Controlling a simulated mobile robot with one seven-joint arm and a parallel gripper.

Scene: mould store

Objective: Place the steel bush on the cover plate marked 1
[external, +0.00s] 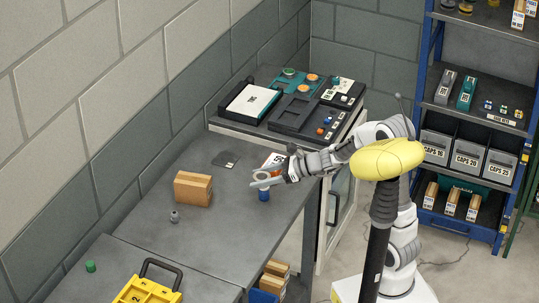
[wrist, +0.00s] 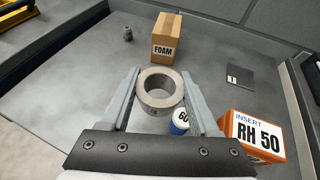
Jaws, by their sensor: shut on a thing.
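The steel bush (wrist: 158,92) is a grey ring with a wide round hole. My gripper (wrist: 160,88) is shut on it, one finger on each side, and the hole shows from above. In the external view my gripper (external: 262,180) holds the bush over the grey bench, above a blue item. I see no plate with a readable 1. A flat dark square plate (external: 226,159) lies on the bench behind the cardboard box; it also shows in the wrist view (wrist: 240,76), and any mark on it is too small to read.
A FOAM box (wrist: 166,38), a small grey metal part (external: 174,216), a blue-and-white item marked 60 (wrist: 180,122) and an orange INSERT RH 50 box (wrist: 253,137) stand on the bench. A yellow case marked 2 (external: 145,291) is at the front. Trays (external: 290,113) fill the back bench.

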